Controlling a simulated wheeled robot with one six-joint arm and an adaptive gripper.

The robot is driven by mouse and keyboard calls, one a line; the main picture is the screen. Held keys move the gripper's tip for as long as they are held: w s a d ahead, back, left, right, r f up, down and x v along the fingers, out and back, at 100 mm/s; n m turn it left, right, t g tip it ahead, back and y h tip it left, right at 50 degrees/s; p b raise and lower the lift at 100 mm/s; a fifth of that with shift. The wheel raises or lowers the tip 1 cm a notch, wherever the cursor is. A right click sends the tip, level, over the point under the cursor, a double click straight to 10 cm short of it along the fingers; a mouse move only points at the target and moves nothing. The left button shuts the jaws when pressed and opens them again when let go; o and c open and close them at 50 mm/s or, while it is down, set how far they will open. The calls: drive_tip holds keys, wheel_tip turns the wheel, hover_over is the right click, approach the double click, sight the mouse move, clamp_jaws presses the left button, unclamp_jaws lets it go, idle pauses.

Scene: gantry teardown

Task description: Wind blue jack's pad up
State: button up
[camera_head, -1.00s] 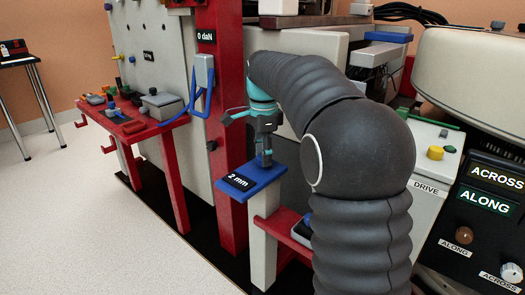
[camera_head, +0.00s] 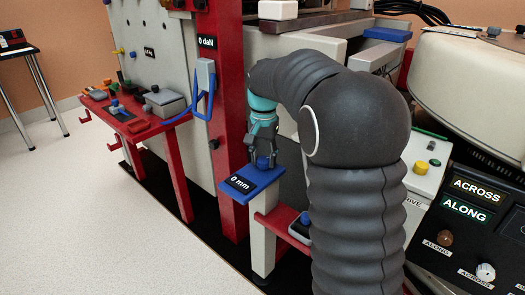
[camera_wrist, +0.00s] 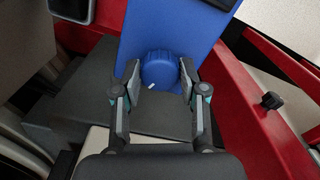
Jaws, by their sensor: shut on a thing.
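The blue jack shows in the head view as a blue plate (camera_head: 262,179) on a pale post, with a display (camera_head: 240,184) reading "0 mm". A round blue knob (camera_head: 264,162) stands on the plate. My gripper (camera_head: 264,155) points down over the plate, at the knob. In the wrist view the ribbed knob (camera_wrist: 159,65) sits between the two fingers of my gripper (camera_wrist: 159,78), which is shut on it. A short white mark on the knob points down and left. The blue plate (camera_wrist: 205,25) shows behind it. No separate pad is clearly seen.
A red upright post (camera_head: 228,120) with a "0 daN" display stands just behind the jack. A red bench (camera_head: 125,118) with loose parts is at left. A control panel (camera_head: 465,225) marked ACROSS and ALONG is at right. The floor at left is clear.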

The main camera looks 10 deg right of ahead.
sight(264, 160)
drive_tip(key=shift+s+f+n+p, duration=0.1)
drive_tip(key=shift+n+p, duration=0.4)
drive_tip(key=shift+n, duration=0.6)
drive_tip(key=shift+s+f+n+p, duration=0.1)
drive_tip(key=shift+n+p, duration=0.35)
drive_tip(key=shift+n, duration=0.65)
drive_tip(key=o, duration=1.1)
drive_tip(key=shift+r, duration=0.1)
drive_tip(key=shift+o, duration=0.2)
drive_tip(key=shift+w, duration=0.1)
wheel_tip(264, 160, up, 12)
